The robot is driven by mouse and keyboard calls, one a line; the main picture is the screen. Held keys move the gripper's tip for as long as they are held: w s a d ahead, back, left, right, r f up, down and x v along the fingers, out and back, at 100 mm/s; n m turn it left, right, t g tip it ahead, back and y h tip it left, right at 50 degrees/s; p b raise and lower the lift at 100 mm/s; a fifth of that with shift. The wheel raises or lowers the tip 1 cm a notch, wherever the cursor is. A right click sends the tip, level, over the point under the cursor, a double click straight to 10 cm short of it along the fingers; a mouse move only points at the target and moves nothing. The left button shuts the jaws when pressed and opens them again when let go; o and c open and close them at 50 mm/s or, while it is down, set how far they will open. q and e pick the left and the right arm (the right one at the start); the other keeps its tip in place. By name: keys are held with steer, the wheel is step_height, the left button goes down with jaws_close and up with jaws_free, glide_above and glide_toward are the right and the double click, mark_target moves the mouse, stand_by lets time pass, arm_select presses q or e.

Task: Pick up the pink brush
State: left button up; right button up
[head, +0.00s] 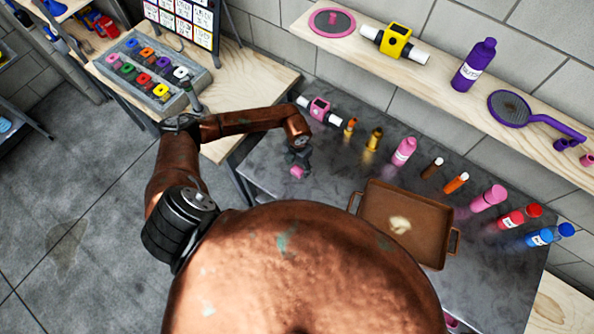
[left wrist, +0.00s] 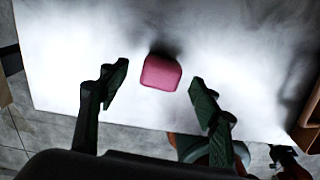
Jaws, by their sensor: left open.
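A small pink block-shaped thing, seemingly the pink brush (head: 297,172), is on the dark metal table (head: 333,200) near its left end. In the left wrist view the pink brush (left wrist: 160,72) shows as a rounded pink block, with a dark shadow behind it. My left gripper (head: 299,159) is directly above it in the head view, pointing down. In the left wrist view the fingers of my left gripper (left wrist: 158,80) are spread wide, with the pink block between their tips in the picture. I cannot tell the exact height gap. My right gripper is not in view.
A brown square pan (head: 375,197) sits on the table to the right. Several bottles stand along the back, including a pink bottle (head: 404,151). A pink and white device (head: 320,110) lies behind my gripper. A wooden shelf (head: 450,84) runs above.

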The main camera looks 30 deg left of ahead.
mark_target(297, 169)
arm_select(q)
steer(key=shift+s+f, duration=0.1)
steer(key=shift+f, duration=1.5)
steer(key=c, duration=1.2)
steer(key=shift+r, duration=0.1)
steer(key=shift+c, duration=0.2)
steer(key=shift+r, duration=0.45)
steer(key=r, duration=0.2)
steer(key=b, duration=0.1)
steer(key=shift+s+d+r, duration=0.3)
steer(key=shift+d+r, duration=0.05)
steer(key=shift+r, duration=0.05)
steer(key=s+d+r+b, duration=0.2)
steer(key=s+d+r, duration=0.6)
steer(key=s+r, duration=0.1)
steer(key=shift+s+d+b, duration=0.3)
steer(key=shift+s+b, duration=0.1)
steer(key=shift+s, duration=0.2)
